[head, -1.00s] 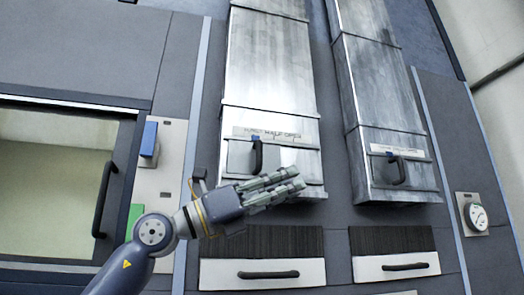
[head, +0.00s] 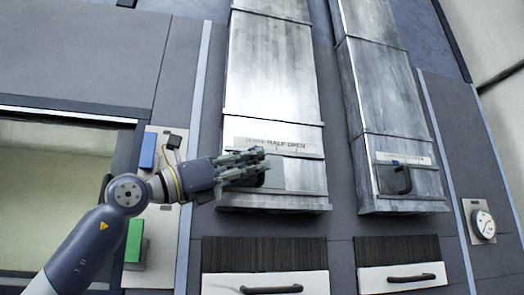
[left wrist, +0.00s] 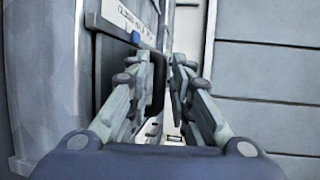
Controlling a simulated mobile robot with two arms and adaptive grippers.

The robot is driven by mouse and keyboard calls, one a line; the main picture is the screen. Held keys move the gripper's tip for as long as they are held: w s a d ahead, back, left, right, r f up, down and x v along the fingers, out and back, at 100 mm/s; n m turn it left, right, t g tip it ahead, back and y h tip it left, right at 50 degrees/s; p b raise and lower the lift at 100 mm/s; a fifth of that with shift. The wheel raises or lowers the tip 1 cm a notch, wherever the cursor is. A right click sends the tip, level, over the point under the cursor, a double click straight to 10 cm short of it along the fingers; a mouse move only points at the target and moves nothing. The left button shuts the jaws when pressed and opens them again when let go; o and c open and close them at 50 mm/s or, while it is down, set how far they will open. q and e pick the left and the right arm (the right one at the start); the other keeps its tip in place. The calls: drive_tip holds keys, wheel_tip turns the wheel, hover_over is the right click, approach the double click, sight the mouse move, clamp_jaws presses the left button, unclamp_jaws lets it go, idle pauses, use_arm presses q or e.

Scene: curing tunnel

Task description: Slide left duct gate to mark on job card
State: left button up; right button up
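In the left wrist view, the fingers of the left gripper (left wrist: 164,68) are apart, and the dark handle (left wrist: 158,84) shows in the gap beside the left finger. A blue pointer (left wrist: 135,38) shows by the strip. I see no job card. My right gripper is out of view.
A second duct (head: 385,95) with its own black handle (head: 396,180) stands to the right. Below are two drawers with dark handles (head: 271,290). A round gauge (head: 482,222) is at far right. A panel with blue (head: 148,150) and green (head: 134,240) blocks is left.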

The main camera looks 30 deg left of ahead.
use_arm(q)
drive_tip(key=shift+p+x, duration=0.35)
drive_tip(key=shift+x, duration=0.75)
drive_tip(key=shift+w, duration=0.25)
drive_tip(key=shift+s+r, duration=0.1)
clamp_jaws()
drive_tip(key=w+d, duration=0.3)
drive_tip(key=w+d+b, duration=0.1)
drive_tip(key=w+d, duration=0.2)
drive_tip(key=w, duration=0.1)
drive_tip(key=shift+w+d, duration=0.25)
drive_tip(key=shift+s+r, duration=0.1)
drive_tip(key=shift+r, duration=0.05)
